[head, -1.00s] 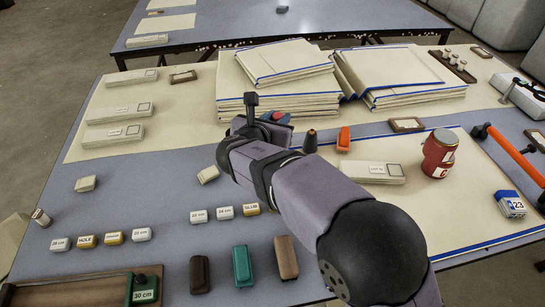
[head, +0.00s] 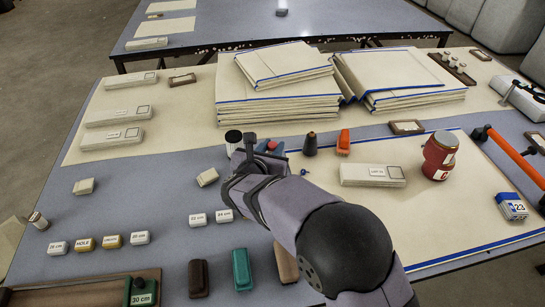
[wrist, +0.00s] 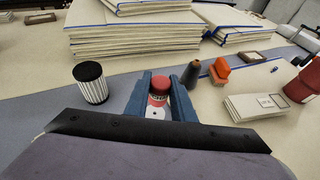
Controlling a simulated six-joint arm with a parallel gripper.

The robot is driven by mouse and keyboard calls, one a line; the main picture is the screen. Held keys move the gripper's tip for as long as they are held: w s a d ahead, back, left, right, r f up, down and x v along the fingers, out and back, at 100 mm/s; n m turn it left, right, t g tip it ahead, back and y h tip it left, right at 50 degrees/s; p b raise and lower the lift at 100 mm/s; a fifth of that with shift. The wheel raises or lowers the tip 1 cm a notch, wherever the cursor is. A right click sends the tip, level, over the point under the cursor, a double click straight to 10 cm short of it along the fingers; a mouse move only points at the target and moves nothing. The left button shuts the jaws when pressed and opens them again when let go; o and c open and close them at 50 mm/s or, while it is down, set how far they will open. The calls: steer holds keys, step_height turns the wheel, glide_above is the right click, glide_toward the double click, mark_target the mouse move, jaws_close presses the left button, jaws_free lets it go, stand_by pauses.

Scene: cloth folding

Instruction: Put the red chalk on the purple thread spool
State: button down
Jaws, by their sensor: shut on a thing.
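My gripper (head: 265,147) is shut on a small red round-topped piece with a pale label, which I take as the red chalk (wrist: 158,87). The red piece sits between the blue fingers in the wrist view; its lower part is partly hidden. A dark cone-shaped spool (head: 310,145) stands upright just right of my gripper, apart from it; I take it as the purple thread spool, though its colour looks dark grey. It also shows right of the fingers in the wrist view (wrist: 190,75).
A striped cylinder with a black top (wrist: 90,83) stands left of my gripper. An orange block (head: 343,142) stands right of the cone. Folded cloth stacks (head: 278,108) lie behind. Red tins (head: 439,156) and a pale labelled bundle (head: 372,175) are to the right.

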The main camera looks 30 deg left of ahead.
steer(key=shift+f, duration=1.85)
steer(key=shift+f+b, duration=0.25)
steer(key=shift+b, duration=0.15)
steer(key=c, duration=1.5)
jaws_free()
steer(key=shift+r, duration=0.1)
steer(key=shift+r+p, duration=0.2)
steer(key=shift+p, duration=0.1)
steer(key=v, duration=1.2)
steer(key=shift+b, duration=0.3)
